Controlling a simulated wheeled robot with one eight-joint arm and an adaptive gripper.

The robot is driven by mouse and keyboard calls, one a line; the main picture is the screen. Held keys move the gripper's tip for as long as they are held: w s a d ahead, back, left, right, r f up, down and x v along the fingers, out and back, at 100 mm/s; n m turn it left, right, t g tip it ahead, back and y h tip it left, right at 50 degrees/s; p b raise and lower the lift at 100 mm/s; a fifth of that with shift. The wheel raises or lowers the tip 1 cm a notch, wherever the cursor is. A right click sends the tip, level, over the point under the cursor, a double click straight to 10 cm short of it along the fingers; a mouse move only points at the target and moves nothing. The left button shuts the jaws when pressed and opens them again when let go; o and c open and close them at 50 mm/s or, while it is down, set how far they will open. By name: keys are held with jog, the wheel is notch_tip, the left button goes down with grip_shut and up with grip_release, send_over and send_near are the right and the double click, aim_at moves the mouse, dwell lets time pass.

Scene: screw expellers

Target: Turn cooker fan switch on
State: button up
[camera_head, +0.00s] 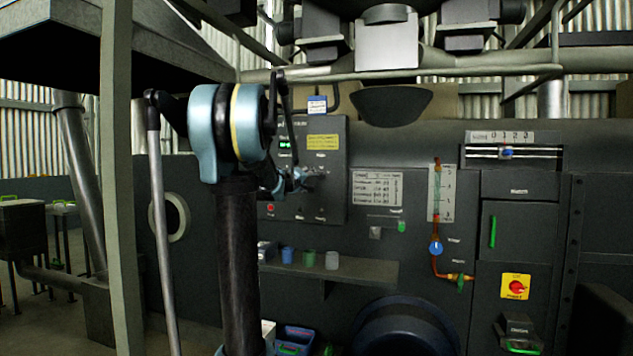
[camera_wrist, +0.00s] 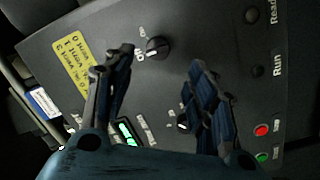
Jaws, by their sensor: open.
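A dark control panel (camera_head: 335,205) faces me in the head view and fills much of the wrist view (camera_wrist: 225,45). In the wrist view, one black rotary knob (camera_wrist: 157,47) shows near the level of my fingertips, with On/Off marks beside it. A second knob (camera_wrist: 183,125) shows lower, between the fingers and partly hidden by the right one. Its label is too blurred to read, so I cannot tell which knob is the cooker fan switch. My gripper (camera_wrist: 161,58) is open and empty, its fingers spread in front of the panel. In the head view, my gripper (camera_head: 298,180) partly covers the panel's knobs.
The panel also bears a yellow label (camera_wrist: 73,62), a green display (camera_wrist: 127,132), a red lamp (camera_wrist: 261,130) and a green lamp (camera_wrist: 263,156). In the head view, a shelf (camera_head: 365,272) with small cups juts out below the panel. A post (camera_head: 117,180) stands at left.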

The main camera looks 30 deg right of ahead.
aim_at(319, 177)
jog(key=x, duration=0.8)
jog(key=shift+w+d, duration=0.2)
jog(key=shift+d, duration=0.15)
jog(key=c, duration=1)
